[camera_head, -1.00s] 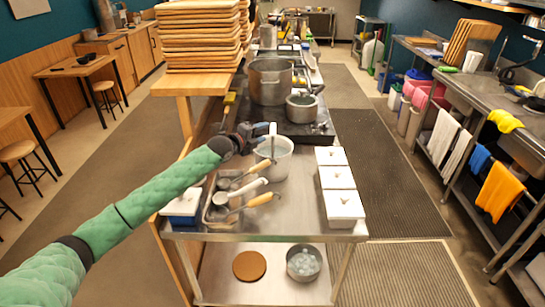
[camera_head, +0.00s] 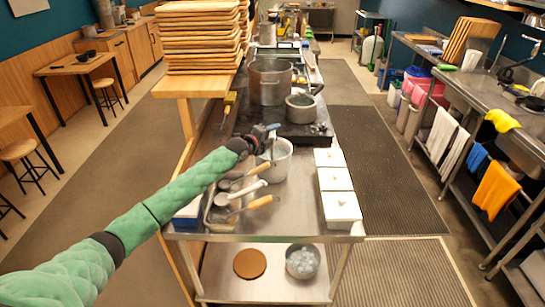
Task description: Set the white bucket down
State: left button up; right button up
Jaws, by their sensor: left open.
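The white bucket (camera_head: 276,164) stands on the steel table top (camera_head: 290,205), upright as far as I can see, left of the lidded white containers. My left arm reaches in from the left. My left gripper (camera_head: 270,132) is open at the bucket's upper left rim, overlapping it in this view. I cannot tell whether the fingers touch the rim. The inside of the bucket is partly hidden by the gripper. My right gripper does not show.
White lidded containers (camera_head: 337,183) line the right edge. A large pot (camera_head: 270,82) and a smaller pot (camera_head: 301,108) stand behind. The front middle of the table is clear.

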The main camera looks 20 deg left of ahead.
pick_arm(q)
grip_shut()
dwell(1.4)
jog(key=shift+r, duration=0.1)
